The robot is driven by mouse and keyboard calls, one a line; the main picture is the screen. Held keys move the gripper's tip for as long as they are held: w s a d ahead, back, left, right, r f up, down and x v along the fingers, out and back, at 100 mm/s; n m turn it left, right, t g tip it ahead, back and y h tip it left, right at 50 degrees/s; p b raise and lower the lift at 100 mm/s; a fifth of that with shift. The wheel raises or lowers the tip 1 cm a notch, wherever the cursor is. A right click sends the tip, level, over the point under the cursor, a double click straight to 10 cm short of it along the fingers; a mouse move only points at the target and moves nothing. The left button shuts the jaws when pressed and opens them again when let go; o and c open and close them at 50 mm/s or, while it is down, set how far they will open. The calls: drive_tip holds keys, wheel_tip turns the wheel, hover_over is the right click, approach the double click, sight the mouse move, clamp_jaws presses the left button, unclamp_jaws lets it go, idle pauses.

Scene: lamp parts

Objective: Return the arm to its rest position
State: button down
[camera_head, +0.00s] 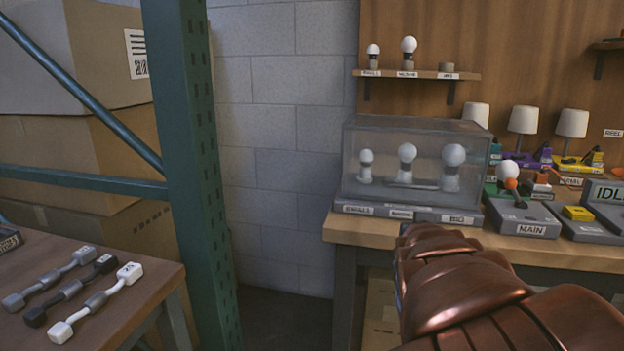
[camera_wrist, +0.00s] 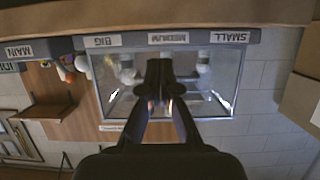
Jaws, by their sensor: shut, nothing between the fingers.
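My copper-coloured arm reaches in from the lower right of the head view, in front of the workbench. My gripper itself is hidden behind the arm there. In the wrist view, which is upside down, my gripper (camera_wrist: 159,72) is shut and empty. Its fingertips point towards the clear case (camera_wrist: 225,75), and I cannot tell the gap between them. The case (camera_head: 362,137) holds three white bulbs, and its base has labels reading small, medium and big in the wrist view.
A green rack post (camera_head: 200,170) stands left of centre. A left table (camera_head: 130,318) holds dumbbell-shaped parts. Floor shows between the tables.

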drive_tip(key=s+a+r+n+g+y+p, duration=0.1)
drive_tip(key=s+r+g+p, duration=0.2)
drive_tip(key=s+p, duration=0.6)
drive_tip(key=s+a+r+n+g+y+p, duration=0.1)
drive_tip(key=s+r+g+p, duration=0.3)
drive_tip(key=s, duration=1)
drive_tip(key=s+a+r+n+g+y+p, duration=0.1)
drive_tip(key=s+a+r+g+y+p, duration=0.1)
drive_tip(key=s+g+p, duration=0.6)
drive_tip(key=s+r+p, duration=0.1)
drive_tip(key=s+p, duration=0.3)
drive_tip(key=p, duration=0.3)
drive_tip(key=shift+r, duration=0.25)
